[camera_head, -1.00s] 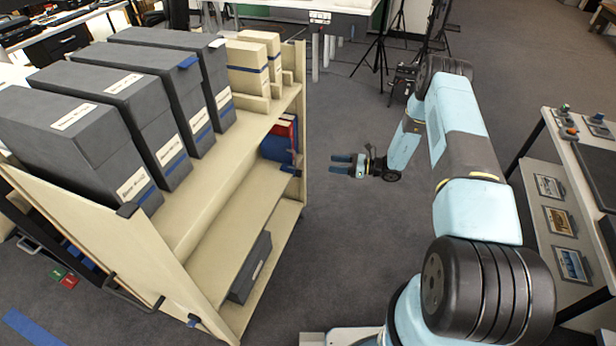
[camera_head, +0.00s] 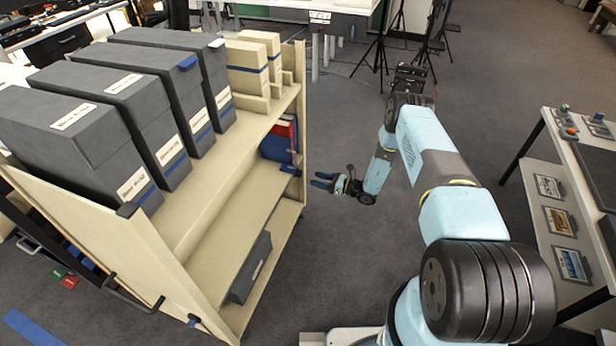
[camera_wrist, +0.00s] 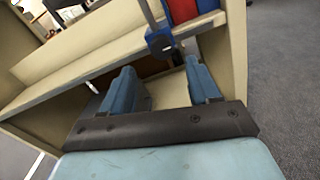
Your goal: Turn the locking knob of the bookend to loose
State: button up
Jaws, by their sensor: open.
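The bookend (camera_wrist: 149,14) shows in the wrist view as a thin grey upright at the top middle, beside red and blue volumes. Its dark round knob (camera_wrist: 160,43) sits at the shelf's front edge, ahead of the gap between my fingers. Which way the knob is set cannot be told. My gripper (camera_wrist: 162,84) is open, with two blue fingers apart and nothing between them. In the head view my gripper (camera_head: 322,180) is just right of the cart's end, pointing left towards it and apart from it. The bookend is too small to make out clearly there.
The cream cart (camera_head: 190,215) carries grey boxes (camera_head: 110,90) on top and a flat grey box (camera_head: 250,268) low down. Red and blue volumes (camera_head: 281,142) stand at its far end. A table (camera_head: 560,140) is at the right.

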aim_at(299, 174)
jog(key=x, duration=0.6)
jog(key=shift+a, duration=0.1)
jog(key=shift+c, duration=0.2)
